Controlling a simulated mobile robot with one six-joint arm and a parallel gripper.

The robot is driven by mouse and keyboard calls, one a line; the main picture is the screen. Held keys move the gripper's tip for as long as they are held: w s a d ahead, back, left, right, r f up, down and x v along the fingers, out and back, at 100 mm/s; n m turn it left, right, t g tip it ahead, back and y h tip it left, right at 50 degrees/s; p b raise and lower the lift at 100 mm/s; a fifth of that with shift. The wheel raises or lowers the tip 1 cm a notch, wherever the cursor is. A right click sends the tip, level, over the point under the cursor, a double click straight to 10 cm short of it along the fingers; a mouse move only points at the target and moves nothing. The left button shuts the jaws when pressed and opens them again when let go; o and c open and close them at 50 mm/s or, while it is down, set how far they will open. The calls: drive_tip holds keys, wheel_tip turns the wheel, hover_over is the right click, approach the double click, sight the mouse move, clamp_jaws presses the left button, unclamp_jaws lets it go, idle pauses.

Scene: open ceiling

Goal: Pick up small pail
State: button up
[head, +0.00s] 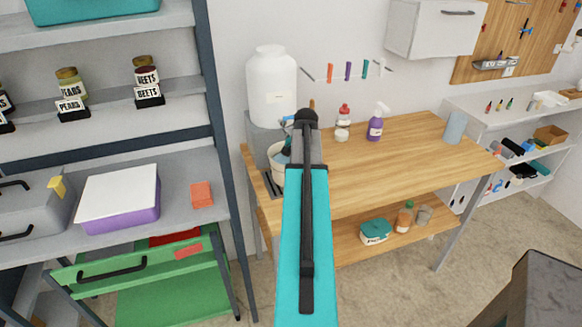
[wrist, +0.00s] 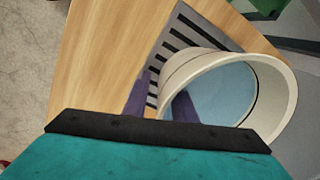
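The small pail (wrist: 283,120) is cream-coloured with a pale blue inside. It stands upright on a grey slatted drain plate at the left end of the wooden workbench. In the head view the pail (head: 277,178) is partly covered by my arm. My gripper (wrist: 160,98) is at the pail's near left rim in the wrist view. One dark purple finger is outside the wall and the other shows inside the opening. The fingers stand apart with the rim between them; firm contact is not visible. In the head view my gripper (head: 288,148) is mostly hidden behind my arm.
A large white jug (head: 272,85) stands behind the pail. A red-capped bottle (head: 343,124) and a purple spray bottle (head: 375,127) are on the workbench (head: 425,150). A grey shelf rack (head: 216,120) is close on the left. The bench's middle is clear.

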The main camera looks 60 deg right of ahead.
clamp_jaws()
idle(1.3)
